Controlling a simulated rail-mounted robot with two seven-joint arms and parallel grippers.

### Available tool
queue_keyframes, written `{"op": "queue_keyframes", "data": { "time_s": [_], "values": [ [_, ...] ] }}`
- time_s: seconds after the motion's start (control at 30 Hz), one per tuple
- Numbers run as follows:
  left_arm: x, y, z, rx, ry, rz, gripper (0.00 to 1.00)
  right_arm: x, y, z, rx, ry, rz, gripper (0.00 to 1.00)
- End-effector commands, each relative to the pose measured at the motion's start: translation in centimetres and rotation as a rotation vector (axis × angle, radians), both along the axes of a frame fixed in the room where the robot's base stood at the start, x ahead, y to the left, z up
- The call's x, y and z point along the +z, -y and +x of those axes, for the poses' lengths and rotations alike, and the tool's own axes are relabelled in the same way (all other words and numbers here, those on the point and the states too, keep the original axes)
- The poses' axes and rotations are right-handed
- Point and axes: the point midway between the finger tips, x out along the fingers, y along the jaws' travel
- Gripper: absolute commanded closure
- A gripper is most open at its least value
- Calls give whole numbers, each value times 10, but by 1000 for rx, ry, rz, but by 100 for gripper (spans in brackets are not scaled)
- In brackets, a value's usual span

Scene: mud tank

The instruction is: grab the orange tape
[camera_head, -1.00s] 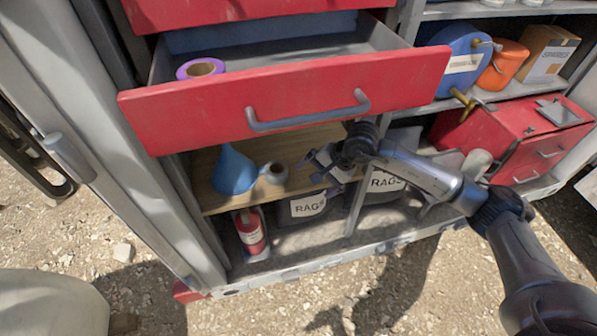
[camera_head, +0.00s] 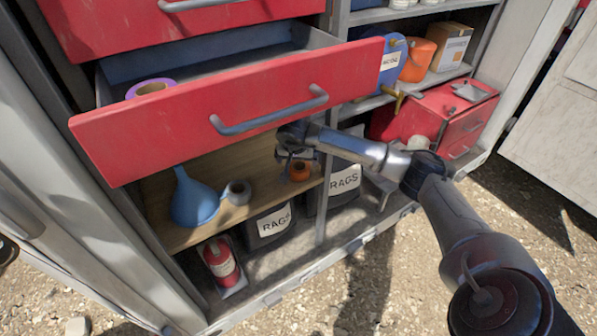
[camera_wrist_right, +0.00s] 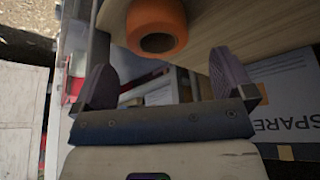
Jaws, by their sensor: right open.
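The orange tape (camera_head: 299,172) lies on the wooden shelf under the open red drawer, near the shelf's right end. In the right wrist view the orange tape (camera_wrist_right: 156,18) is just beyond the fingertips, roughly centred between them. My right gripper (camera_head: 290,156) is at the shelf, just above and beside the tape in the head view, partly hidden by its own wrist. In the wrist view its two fingers (camera_wrist_right: 162,75) are spread apart with nothing between them. My left gripper is not in view.
The open red drawer (camera_head: 240,115) overhangs the shelf and holds a purple tape roll (camera_head: 150,88). A blue funnel (camera_head: 193,203) and grey tape (camera_head: 239,192) stand left on the shelf.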

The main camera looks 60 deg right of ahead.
Motion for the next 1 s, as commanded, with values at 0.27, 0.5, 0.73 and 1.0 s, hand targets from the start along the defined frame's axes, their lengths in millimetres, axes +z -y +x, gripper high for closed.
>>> {"op": "queue_keyframes", "data": {
  "time_s": [0.27, 0.5, 0.73, 1.0],
  "values": [
    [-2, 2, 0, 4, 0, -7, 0, -11, 4, 1, 1, 0, 0, 0],
    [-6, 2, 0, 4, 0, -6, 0, -33, 9, 2, 0, -2, 3, 0],
    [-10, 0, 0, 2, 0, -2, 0, -57, 19, 5, 0, -1, 2, 0],
    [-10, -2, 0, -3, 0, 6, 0, -59, 20, 5, 1, 0, 0, 3]
  ]
}}
